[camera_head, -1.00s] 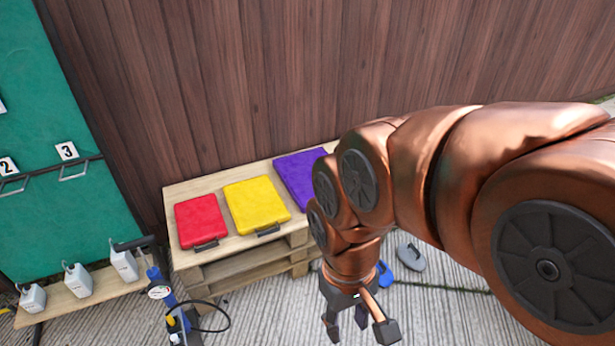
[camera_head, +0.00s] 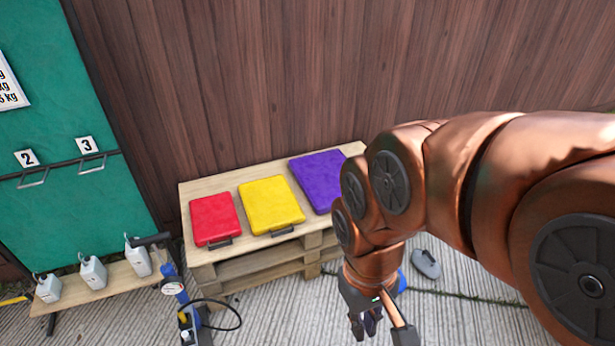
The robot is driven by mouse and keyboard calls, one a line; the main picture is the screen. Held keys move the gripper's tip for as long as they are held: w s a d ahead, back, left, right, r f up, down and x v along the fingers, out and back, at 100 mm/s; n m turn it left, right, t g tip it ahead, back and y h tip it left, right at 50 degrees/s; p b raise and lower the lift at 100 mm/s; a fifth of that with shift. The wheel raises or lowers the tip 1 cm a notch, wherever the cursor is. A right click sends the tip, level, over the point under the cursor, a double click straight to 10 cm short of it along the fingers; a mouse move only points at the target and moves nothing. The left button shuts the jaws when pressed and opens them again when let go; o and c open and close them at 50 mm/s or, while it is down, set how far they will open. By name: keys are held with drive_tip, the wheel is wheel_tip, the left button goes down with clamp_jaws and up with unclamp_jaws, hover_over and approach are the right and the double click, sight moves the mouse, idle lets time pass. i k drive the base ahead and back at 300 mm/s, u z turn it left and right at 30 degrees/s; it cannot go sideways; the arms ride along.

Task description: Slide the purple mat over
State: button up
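The purple mat (camera_head: 318,180) lies flat at the right end of the wooden pallet table (camera_head: 262,170), its right part close to or behind my arm. A yellow mat (camera_head: 271,204) lies to its left, and a red mat (camera_head: 214,218) is at the left end. Both have a dark handle on the front edge; no handle shows on the purple one. My gripper (camera_head: 384,330) hangs in front of and below the purple mat, over the paving, apart from it. Its fingers are spread and nothing shows between them.
A dark wooden wall (camera_head: 300,80) stands behind the table. A green board (camera_head: 60,120) with numbered hooks is at left. White canisters (camera_head: 93,272) stand on a low plank. A blue pump (camera_head: 176,290) with a black hose stands in front. A grey object (camera_head: 427,264) lies on the paving.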

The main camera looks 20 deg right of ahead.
sight(317, 174)
drive_tip(key=z, duration=0.45)
drive_tip(key=i, duration=1.7)
drive_tip(key=u, duration=0.95)
drive_tip(key=i, duration=0.25)
drive_tip(key=u, duration=0.05)
